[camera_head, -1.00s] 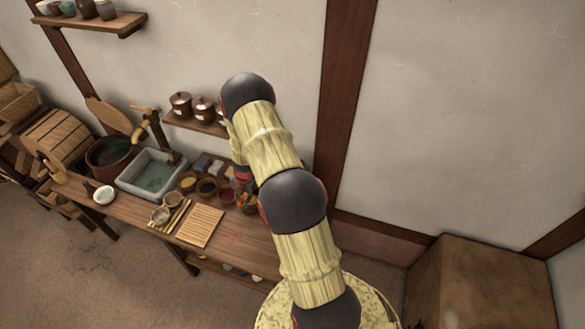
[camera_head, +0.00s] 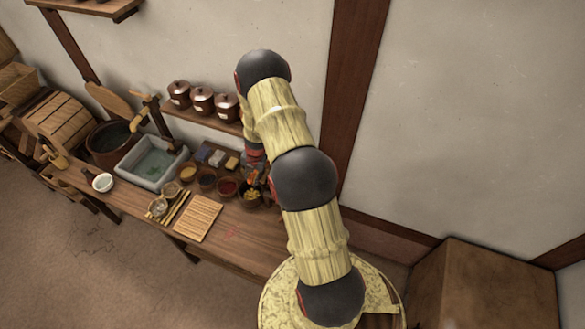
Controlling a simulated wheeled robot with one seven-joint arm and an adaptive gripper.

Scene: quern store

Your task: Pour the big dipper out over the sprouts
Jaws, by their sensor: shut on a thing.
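My arm rises in front of the bench and bends away behind itself. A dark and red part of my wrist shows beside it, but my gripper's jaws are hidden behind the arm, as is anything in them. I cannot make out the big dipper for certain. I cannot identify the sprouts for certain either. A grey basin (camera_head: 128,172) on the bench holds water with something small and green in it. A dark round tub (camera_head: 103,160) with greenish water stands to its left.
The wooden bench (camera_head: 235,236) carries a white bowl (camera_head: 103,182), a slatted mat (camera_head: 198,218), small bowls and sticks. Lidded jars (camera_head: 203,101) stand on a wall shelf. A barrel (camera_head: 58,120) is at left. A large wooden box (camera_head: 490,285) is at right. The floor at lower left is clear.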

